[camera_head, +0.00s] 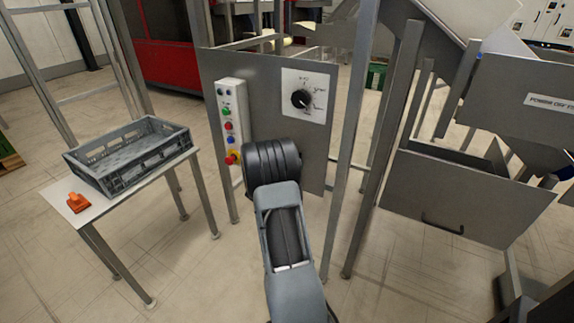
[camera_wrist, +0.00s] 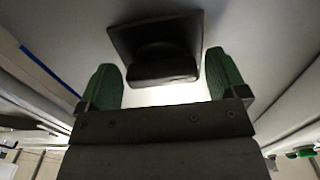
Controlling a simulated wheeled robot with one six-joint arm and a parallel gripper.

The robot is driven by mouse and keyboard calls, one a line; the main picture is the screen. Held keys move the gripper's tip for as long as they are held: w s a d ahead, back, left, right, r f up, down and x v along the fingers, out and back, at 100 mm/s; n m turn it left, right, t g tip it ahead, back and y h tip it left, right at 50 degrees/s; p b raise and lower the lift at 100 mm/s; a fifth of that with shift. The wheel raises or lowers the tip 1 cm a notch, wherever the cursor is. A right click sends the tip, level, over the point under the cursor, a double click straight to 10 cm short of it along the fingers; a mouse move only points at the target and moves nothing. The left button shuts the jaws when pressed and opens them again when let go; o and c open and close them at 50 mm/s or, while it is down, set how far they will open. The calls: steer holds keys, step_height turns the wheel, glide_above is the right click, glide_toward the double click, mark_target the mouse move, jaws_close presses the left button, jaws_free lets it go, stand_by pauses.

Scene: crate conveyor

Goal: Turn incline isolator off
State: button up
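In the wrist view, a black switch-like part (camera_wrist: 157,50) with a square plate and a protruding rounded handle is fixed on a grey surface. I cannot read any marking on it, or its setting. My gripper (camera_wrist: 161,72) is open, with one green finger on each side of the handle. Nothing is clamped, and I cannot tell whether a finger touches it. In the head view, my black wrist (camera_head: 271,165) is in front of the lower part of a grey panel (camera_head: 262,75). It hides my fingers and whatever is behind them.
The panel also bears a round black dial (camera_head: 300,98) on a white plate and a button box (camera_head: 231,120). A table at left holds a grey crate (camera_head: 130,158) and an orange object (camera_head: 78,202).

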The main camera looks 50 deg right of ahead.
steer(key=shift+o, duration=0.3)
steer(key=p+v, duration=0.2)
steer(key=v, duration=1.2)
steer(key=shift+d, duration=0.1)
